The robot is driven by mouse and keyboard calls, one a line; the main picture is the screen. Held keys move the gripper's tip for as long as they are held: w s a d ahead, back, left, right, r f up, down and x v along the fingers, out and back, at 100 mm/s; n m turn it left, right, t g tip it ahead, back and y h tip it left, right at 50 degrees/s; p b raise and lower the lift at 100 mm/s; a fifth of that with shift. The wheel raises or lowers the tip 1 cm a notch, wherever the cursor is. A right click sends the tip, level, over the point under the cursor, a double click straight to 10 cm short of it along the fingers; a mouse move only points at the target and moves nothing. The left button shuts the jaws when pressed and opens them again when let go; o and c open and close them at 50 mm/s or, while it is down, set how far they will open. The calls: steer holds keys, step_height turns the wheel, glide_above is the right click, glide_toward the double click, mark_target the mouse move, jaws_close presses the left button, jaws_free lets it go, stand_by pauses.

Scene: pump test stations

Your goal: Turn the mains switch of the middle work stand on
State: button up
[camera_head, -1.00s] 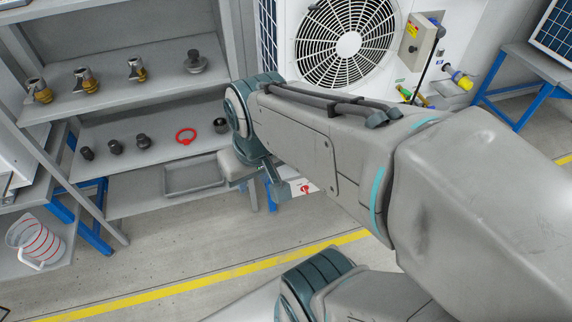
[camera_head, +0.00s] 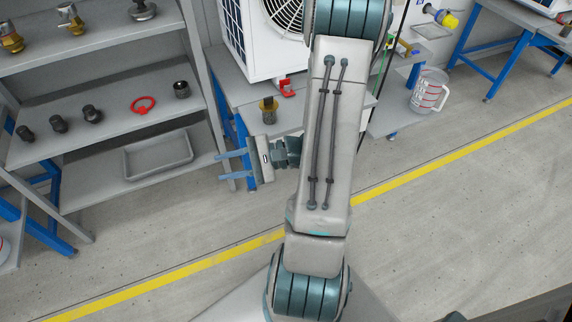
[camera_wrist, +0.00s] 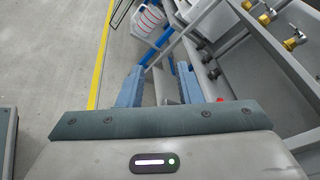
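The middle work stand (camera_head: 236,88) has blue legs and a grey top. It carries a white fan unit (camera_head: 236,38), which my arm partly covers in the head view. I cannot make out the mains switch now; my arm covers the part right of the fan. My gripper (camera_head: 219,167) is in front of the stand's left leg, pointing left toward the shelves. Its two blue fingers are apart with nothing held between them. In the wrist view my gripper (camera_wrist: 160,67) is also open and empty, facing the shelf side.
A grey shelf rack (camera_head: 100,185) at left holds dark fittings, a red ring (camera_head: 143,104) and a grey tray (camera_head: 158,155). A measuring jug (camera_head: 428,92) stands right. Floor at right is clear.

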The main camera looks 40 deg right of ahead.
steer(key=s+d+f+m+t+h+b, duration=0.2)
steer(key=d+f+m+t+h+b, duration=0.3)
steer(key=d+f+m+h, duration=0.55)
steer(key=s+d+f+m+t+h+b, duration=0.1)
steer(key=d+f+m+t+h+b, duration=0.5)
steer(key=d+f, duration=0.8)
steer(key=w+d+f+m+g+h+b, duration=0.1)
steer(key=w+h, duration=0.1)
steer(key=w, duration=1)
steer(key=shift+w+f+g, duration=0.4)
steer(key=shift+d, duration=0.1)
jaws_close()
